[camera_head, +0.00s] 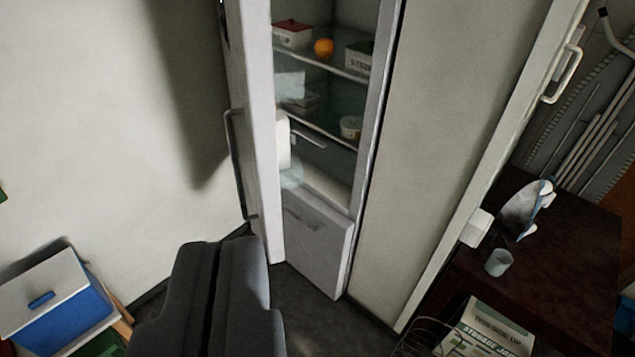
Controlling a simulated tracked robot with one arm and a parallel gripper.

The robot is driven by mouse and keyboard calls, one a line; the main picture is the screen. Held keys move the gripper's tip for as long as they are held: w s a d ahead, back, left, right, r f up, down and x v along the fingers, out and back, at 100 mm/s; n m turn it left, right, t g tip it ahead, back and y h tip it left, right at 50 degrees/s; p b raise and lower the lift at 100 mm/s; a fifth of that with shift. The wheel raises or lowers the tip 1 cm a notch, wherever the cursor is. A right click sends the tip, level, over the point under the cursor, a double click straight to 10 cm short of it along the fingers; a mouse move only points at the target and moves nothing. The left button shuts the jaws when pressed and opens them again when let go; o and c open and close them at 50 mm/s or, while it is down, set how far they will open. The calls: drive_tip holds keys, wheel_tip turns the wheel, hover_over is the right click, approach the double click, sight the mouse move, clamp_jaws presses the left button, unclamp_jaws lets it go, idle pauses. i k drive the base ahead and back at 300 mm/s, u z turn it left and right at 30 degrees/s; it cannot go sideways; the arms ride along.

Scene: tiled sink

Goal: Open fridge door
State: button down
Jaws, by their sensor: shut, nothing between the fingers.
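The fridge door (255,120) is white and stands open, swung toward the left. Its dark bar handle (236,165) is on the door's left side. Behind the door, the fridge interior (325,112) shows glass shelves with an orange, a red-lidded container and several other food packs. A closed light drawer front (318,245) is below the shelves. My gripper (222,250) is in the lower left middle of the picture, with its dark fingers shut together and empty. In the picture it is below the handle and appears apart from it.
A blue and white cooler box (52,300) is at lower left. A dark table (560,260) at right carries an iron (525,208) and a cup (498,262). A white-edged doorway (485,175) and a cardboard box (490,335) are also at right. Grey floor shows before the fridge.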

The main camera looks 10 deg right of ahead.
sight(247, 52)
drive_tip(key=z, duration=0.35)
drive_tip(key=i, duration=1.7)
drive_tip(key=u, duration=0.45)
